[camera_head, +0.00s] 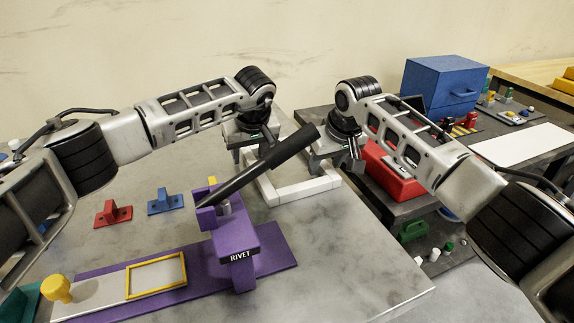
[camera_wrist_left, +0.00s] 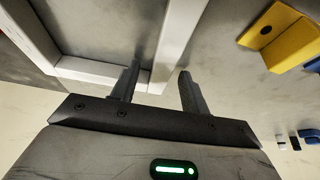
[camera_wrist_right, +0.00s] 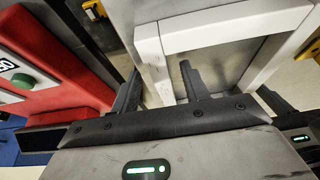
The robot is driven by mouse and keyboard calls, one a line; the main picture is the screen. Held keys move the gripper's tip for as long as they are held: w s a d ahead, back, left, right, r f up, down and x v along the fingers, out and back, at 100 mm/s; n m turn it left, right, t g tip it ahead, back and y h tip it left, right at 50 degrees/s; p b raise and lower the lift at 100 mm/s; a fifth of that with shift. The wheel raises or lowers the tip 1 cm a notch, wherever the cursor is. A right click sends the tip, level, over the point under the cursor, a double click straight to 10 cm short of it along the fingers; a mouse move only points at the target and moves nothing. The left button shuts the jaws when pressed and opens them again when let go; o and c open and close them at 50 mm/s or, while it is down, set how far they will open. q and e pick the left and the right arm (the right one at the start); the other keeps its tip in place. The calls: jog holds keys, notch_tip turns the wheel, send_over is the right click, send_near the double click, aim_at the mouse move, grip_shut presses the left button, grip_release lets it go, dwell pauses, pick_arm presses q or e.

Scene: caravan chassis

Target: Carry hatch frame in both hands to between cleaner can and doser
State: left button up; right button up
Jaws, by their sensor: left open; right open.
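The hatch frame (camera_head: 305,188) is a white rectangular frame lying on the grey table, partly hidden behind the purple press lever. My left gripper (camera_head: 252,153) is open at the frame's left side. In the left wrist view its fingers (camera_wrist_left: 157,88) stand either side of a white bar (camera_wrist_left: 178,38). My right gripper (camera_head: 338,160) is open at the frame's right side. In the right wrist view its fingers (camera_wrist_right: 160,85) stand either side of another bar (camera_wrist_right: 150,55). I cannot make out which things are the cleaner can and the doser.
A purple rivet press (camera_head: 240,250) with a long dark lever (camera_head: 262,165) stands in front of the frame. Red (camera_head: 113,214) and blue (camera_head: 166,202) brackets sit to its left. A red box (camera_head: 390,178) and a blue box (camera_head: 443,90) stand on the right bench.

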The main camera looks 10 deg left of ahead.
pick_arm(q)
grip_shut()
pick_arm(e)
grip_shut()
pick_arm(q)
jog(key=shift+r, duration=0.2)
pick_arm(e)
jog(key=shift+r, duration=0.2)
